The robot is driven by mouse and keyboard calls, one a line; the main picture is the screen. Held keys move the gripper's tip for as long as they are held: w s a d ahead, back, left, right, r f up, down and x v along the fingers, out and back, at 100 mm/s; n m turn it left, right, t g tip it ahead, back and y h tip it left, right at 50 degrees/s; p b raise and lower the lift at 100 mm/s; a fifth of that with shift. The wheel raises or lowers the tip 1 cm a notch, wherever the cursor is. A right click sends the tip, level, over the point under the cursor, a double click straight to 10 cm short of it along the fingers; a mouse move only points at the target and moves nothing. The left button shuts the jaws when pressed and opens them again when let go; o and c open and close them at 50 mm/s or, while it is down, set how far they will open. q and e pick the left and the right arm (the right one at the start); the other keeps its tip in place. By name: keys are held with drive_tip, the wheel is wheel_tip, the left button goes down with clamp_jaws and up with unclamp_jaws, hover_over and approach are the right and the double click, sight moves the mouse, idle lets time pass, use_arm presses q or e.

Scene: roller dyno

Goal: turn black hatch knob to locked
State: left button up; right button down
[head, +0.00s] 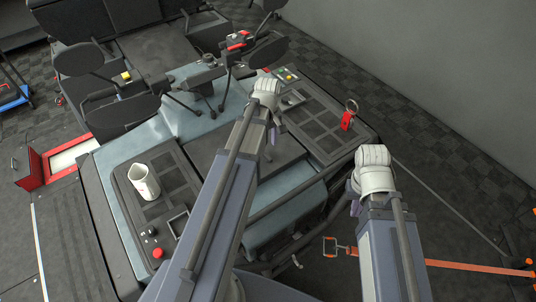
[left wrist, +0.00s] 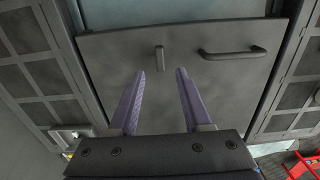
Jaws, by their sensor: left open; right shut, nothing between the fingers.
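The black hatch knob (left wrist: 159,58) is a small upright bar on the dark grey hatch panel (left wrist: 110,70) in the left wrist view. A black bar handle (left wrist: 233,53) is to its right. My left gripper (left wrist: 160,72) is open, its two purple fingers spread either side of the knob's line, with nothing between them. Whether the fingertips reach the panel I cannot tell. In the head view my left gripper (head: 268,150) is over the middle of the console, and my arm hides the knob. My right gripper (head: 355,206), partly hidden by its wrist, is shut and empty off the console's right side.
Side panels with dark grids flank the hatch; the left one bears a white mug (head: 144,182) and a red button (head: 158,253). A red tag with a ring (head: 348,117) stands on the right panel. Black pads on stalks (head: 80,60) rise behind. An orange strap (head: 450,265) lies at the right.

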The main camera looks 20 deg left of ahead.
sight(268, 156)
use_arm(q)
wheel_tip(268, 156, down, 5)
drive_tip(key=b, duration=0.4)
clamp_jaws()
idle(0.4)
